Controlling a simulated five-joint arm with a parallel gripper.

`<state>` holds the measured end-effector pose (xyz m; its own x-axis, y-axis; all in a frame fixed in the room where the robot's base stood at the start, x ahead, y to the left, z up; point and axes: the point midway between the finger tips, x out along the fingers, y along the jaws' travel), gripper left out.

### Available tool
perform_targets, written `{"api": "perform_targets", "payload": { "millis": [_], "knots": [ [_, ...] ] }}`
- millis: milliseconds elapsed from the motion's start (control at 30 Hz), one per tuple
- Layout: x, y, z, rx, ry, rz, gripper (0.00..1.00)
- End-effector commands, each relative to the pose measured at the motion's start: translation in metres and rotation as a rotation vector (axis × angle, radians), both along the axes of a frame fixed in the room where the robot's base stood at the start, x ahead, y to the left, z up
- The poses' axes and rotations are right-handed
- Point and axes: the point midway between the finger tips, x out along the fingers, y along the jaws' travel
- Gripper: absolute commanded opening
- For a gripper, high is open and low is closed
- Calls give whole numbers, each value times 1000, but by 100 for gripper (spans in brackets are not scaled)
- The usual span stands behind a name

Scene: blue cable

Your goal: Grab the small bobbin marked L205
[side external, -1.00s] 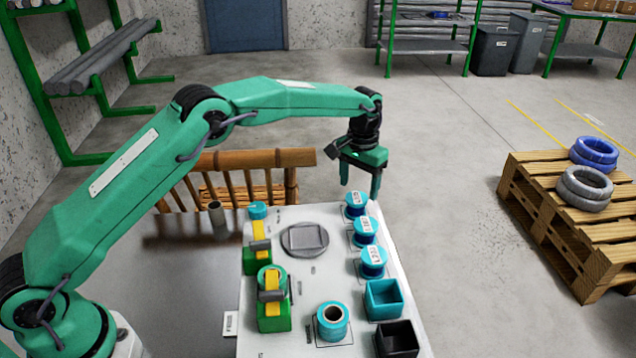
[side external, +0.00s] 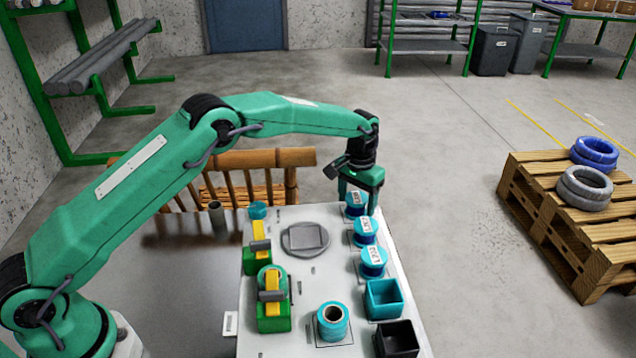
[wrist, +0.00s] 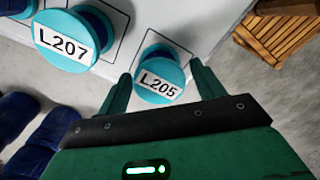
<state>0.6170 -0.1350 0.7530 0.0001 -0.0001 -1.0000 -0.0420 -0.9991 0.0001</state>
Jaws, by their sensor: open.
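The small bobbin marked L205 (wrist: 160,78) shows in the wrist view, a teal spool with a white label, upright on the white board (wrist: 190,22). In the side external view it is the farthest bobbin of the row (side external: 355,203). My gripper (wrist: 160,82) is open, with one green finger on each side of the L205 bobbin in the wrist view. In the side external view my gripper (side external: 357,208) is low over that bobbin and partly hides it. I cannot tell whether the fingers touch it.
The bobbin marked L207 (wrist: 65,42) stands close beside L205. Another teal bobbin (side external: 373,262) stands nearer in the row, then a teal bin (side external: 384,299) and a black bin (side external: 397,339). A round grey plate (side external: 305,239) lies left of the row.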

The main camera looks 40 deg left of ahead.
Motion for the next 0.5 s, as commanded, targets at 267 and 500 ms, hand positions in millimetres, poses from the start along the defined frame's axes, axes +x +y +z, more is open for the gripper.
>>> {"api": "perform_targets", "payload": {
  "millis": [267, 500],
  "knots": [
    [0, 0, 0, 0, 0, 0, 28],
    [0, 0, 1, 0, -1, 0, 21]
  ]
}}
